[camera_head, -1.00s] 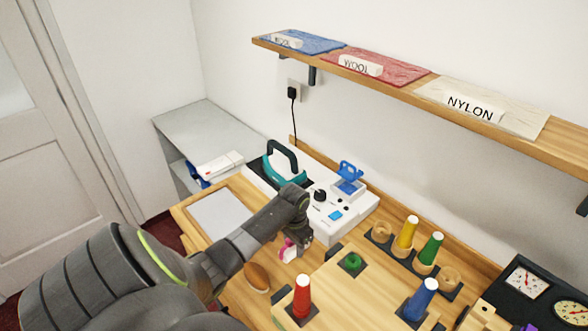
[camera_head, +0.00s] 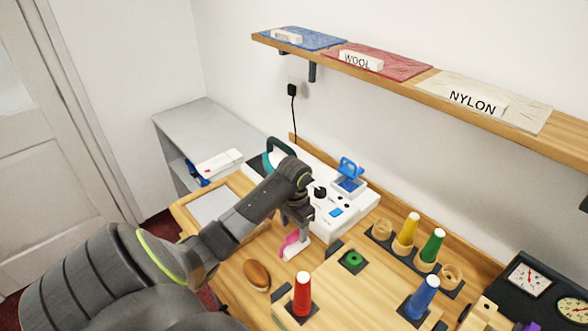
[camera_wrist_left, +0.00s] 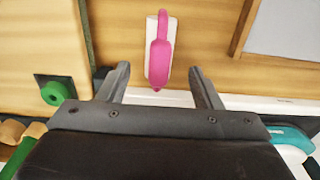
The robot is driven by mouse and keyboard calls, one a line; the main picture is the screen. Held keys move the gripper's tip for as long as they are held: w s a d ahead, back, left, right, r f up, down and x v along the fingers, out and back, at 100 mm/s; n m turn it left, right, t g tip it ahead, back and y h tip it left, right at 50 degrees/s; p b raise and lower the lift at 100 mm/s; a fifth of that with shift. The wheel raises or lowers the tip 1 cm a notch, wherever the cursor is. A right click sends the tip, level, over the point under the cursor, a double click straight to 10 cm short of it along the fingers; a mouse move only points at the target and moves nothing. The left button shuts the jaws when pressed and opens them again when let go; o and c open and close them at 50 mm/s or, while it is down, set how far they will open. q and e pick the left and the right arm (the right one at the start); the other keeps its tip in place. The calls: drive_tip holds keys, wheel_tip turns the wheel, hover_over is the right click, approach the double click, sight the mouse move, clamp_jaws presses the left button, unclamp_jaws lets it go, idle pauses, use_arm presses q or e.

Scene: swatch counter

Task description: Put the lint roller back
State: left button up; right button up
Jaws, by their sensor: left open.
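The lint roller, with a pink handle (camera_head: 290,241) and a white part beside it, lies on the wooden counter. In the left wrist view the pink piece (camera_wrist_left: 160,52) lies lengthwise over the white part, beyond the fingertips. My left gripper (camera_head: 297,228) is just behind and above it in the head view. Its two fingers (camera_wrist_left: 160,80) are spread with nothing between them, and the pink tip reaches close to the gap. My right gripper is not in view.
A brown oval brush (camera_head: 257,273) lies nearby, with a red cone (camera_head: 302,296) to its right. Behind stands a white unit (camera_head: 322,216) with a knob and a teal iron (camera_head: 274,160). A framed pale panel (camera_head: 209,207) is at left. A green spool (camera_head: 351,259) sits on a dark square.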

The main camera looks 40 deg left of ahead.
use_arm(q)
wheel_tip(320, 180, up, 5)
drive_tip(key=shift+b, duration=0.3)
idle(0.4)
